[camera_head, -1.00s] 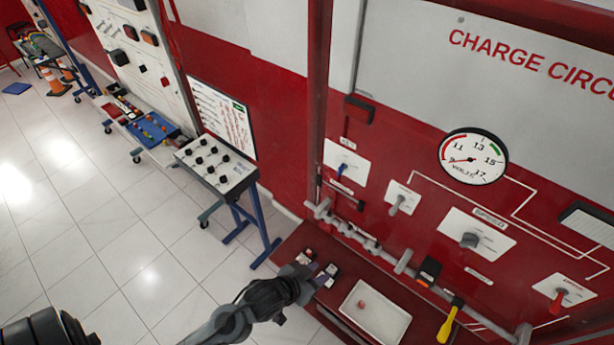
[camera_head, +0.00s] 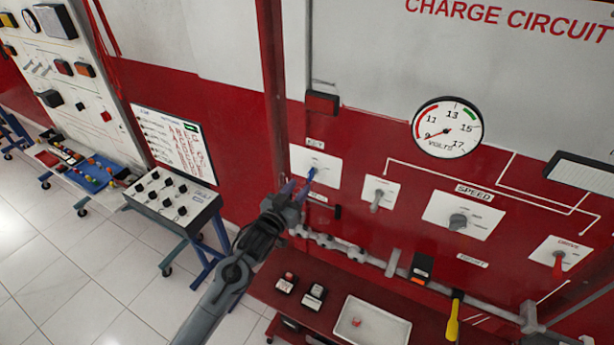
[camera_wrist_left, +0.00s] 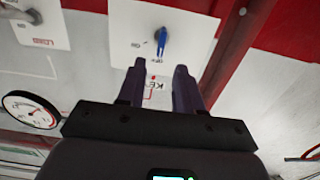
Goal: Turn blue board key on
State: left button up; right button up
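The blue key (camera_head: 311,174) is on a white plate (camera_head: 327,171) labelled KEY on the red and white charge circuit board. In the left wrist view the blue key (camera_wrist_left: 161,44) stands in the upper middle, its handle lined up towards what looks like the OFF marking; an ON marking is to its left. My left gripper (camera_head: 296,189) is just below and left of the key in the head view. In the left wrist view its two fingers (camera_wrist_left: 160,68) are apart, with nothing between them, and the key is just beyond the tips. My right gripper is not in view.
A grey toggle (camera_head: 377,199), a speed knob (camera_head: 458,221) and a red drive lever (camera_head: 557,265) are right of the key. A voltmeter (camera_head: 446,128) is above. A grey bar (camera_head: 340,246) runs below; a red shelf with a white tray (camera_head: 401,331) is lower.

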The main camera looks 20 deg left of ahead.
aim_at(311, 174)
pick_arm(q)
jog(key=w, duration=0.6)
jog(key=shift+w+d+p, duration=0.15)
jog(key=shift+d+p, duration=0.15)
jog(key=shift+d, duration=0.1)
grip_shut()
